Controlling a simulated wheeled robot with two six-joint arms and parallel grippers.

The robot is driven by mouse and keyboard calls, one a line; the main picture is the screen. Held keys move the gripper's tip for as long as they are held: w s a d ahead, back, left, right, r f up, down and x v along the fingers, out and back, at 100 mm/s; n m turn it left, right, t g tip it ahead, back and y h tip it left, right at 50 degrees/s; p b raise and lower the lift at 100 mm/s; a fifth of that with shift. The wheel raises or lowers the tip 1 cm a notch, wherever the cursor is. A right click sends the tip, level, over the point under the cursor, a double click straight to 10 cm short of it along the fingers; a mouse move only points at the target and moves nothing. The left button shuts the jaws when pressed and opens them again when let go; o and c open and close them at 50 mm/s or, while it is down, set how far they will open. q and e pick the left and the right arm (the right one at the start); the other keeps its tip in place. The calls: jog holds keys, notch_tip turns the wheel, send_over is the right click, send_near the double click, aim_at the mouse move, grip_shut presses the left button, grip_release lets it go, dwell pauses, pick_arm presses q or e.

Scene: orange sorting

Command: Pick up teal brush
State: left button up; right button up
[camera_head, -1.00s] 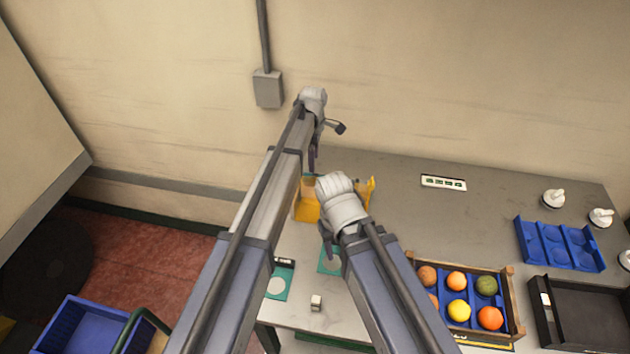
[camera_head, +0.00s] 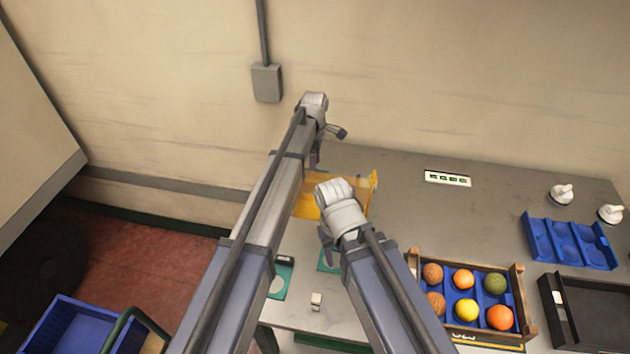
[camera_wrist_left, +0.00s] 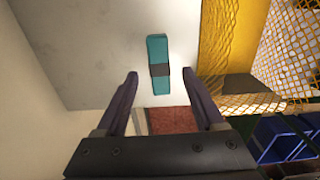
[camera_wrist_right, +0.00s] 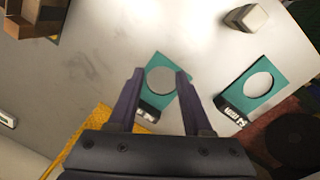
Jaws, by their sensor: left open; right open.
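The teal brush (camera_wrist_left: 158,50), a narrow teal bar with a dark band across its middle, lies on the pale table top in the left wrist view. It shows ahead of and between the fingers of my left gripper (camera_wrist_left: 160,76), which is open and empty. I cannot make out the brush in the head view. There, my left gripper (camera_head: 315,158) is over the back of the table, beside a yellow container. My right gripper (camera_wrist_right: 157,72) is open and empty above a teal card (camera_wrist_right: 151,66) with a round white middle.
The yellow container (camera_head: 361,192) stands between and behind my grippers; its mesh (camera_wrist_left: 235,40) borders the brush's right side. A second teal card (camera_wrist_right: 232,98) and a small white block (camera_head: 316,300) lie near the front. A wooden fruit crate (camera_head: 518,290) stands right. The back wall is close.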

pick_arm(q)
jog(key=shift+f+b, duration=0.9)
jog(key=shift+f, duration=0.55)
pick_arm(e)
jog(key=shift+f, duration=1.4)
pick_arm(q)
jog(key=shift+f+b, duration=0.25)
jog(key=shift+b, duration=0.05)
pick_arm(e)
jog(key=shift+f, duration=0.25)
pick_arm(q)
jog(key=shift+c, duration=0.3)
grip_shut()
